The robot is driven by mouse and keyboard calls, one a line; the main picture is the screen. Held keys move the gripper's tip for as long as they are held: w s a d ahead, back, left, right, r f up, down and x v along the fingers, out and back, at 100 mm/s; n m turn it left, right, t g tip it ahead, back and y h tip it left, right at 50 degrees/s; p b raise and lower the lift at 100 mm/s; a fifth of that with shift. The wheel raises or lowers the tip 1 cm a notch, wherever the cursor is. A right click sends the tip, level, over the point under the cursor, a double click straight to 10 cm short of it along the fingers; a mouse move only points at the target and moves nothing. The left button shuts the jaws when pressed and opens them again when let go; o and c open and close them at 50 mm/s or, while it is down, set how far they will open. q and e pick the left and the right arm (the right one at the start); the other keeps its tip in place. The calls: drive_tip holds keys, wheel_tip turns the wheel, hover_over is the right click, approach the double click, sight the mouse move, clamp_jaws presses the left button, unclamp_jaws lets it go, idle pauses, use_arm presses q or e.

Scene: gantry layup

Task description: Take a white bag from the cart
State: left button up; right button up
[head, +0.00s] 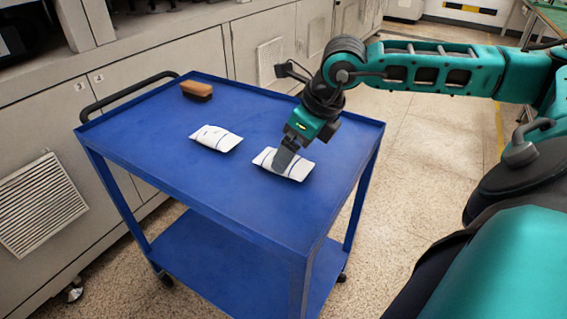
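Two white bags with dark stripes lie on the blue cart's (150,125) top. One white bag (216,138) lies near the middle with nothing touching it. The other white bag (297,169) lies to its right, nearer the cart's right edge. My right gripper (283,160) comes down from the right, and its grey fingers overlap the middle of this right-hand bag. I cannot tell whether the fingers are apart or closed on the bag; only one finger side shows clearly. My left gripper is not in view.
A brown brush with dark bristles (196,90) lies at the cart's back left. The cart has a black handle (125,97) on its left and a lower shelf. Grey cabinets (50,140) stand behind and left. Speckled floor is open to the right.

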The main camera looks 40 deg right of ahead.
drive_tip(key=x, duration=0.4)
drive_tip(key=shift+w+f, duration=0.1)
drive_tip(key=shift+w, duration=0.15)
drive_tip(key=c, duration=1.2)
